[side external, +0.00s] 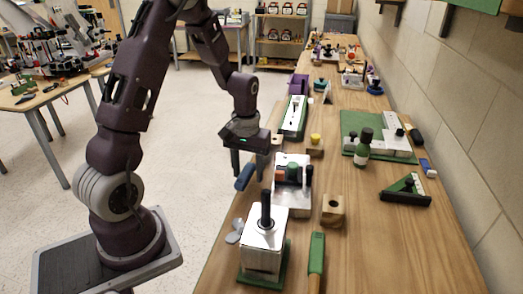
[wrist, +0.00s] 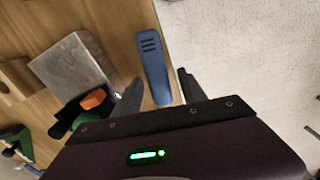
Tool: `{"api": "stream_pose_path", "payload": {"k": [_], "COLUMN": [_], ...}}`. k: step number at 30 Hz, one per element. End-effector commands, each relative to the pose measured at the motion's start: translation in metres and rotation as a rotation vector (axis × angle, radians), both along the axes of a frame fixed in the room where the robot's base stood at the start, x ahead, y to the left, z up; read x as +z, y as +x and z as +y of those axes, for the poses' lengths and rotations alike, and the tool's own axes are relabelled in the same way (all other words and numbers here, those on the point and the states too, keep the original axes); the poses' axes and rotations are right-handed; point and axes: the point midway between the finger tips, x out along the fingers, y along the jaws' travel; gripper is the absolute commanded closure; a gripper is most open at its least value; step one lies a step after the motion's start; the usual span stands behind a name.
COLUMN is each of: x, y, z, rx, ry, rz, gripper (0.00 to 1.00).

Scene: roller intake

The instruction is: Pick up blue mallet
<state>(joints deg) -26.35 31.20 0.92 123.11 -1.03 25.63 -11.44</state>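The only long blue thing near my gripper, which I take for the blue mallet, lies at the wooden table's left edge in the side external view (side external: 244,178). In the wrist view it is a flat blue bar (wrist: 151,58) with dark slots near one end. My gripper (side external: 249,170) points down above the table edge. Its two dark fingers are apart and empty. In the wrist view the bar lies between the gripper's fingers (wrist: 160,76); contact does not show.
A metal block with an orange and black part (side external: 292,185) stands just right of the bar. A silver box with a black post (side external: 263,240) and a green-handled tool (side external: 316,262) are nearer the camera. Beyond the table's left edge is open floor (wrist: 240,50).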

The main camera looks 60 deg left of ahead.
Motion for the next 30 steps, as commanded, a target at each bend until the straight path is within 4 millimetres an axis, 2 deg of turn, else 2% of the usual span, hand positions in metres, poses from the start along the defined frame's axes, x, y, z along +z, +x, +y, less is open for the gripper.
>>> {"api": "stream_pose_path", "payload": {"k": [1, 6, 7, 30], "x": [0.0001, 0.0003, 0.0003, 0.0007], "y": [0.0001, 0.0001, 0.0001, 0.0004], "z": [0.0001, 0.0000, -0.0001, 0.0000], "rx": [0.000, 0.000, 0.000, 0.000], "ry": [0.000, 0.000, 0.000, 0.001], "rz": [0.000, 0.000, 0.000, -0.001], "gripper": [0.63, 0.96, 1.00, 1.00]}}
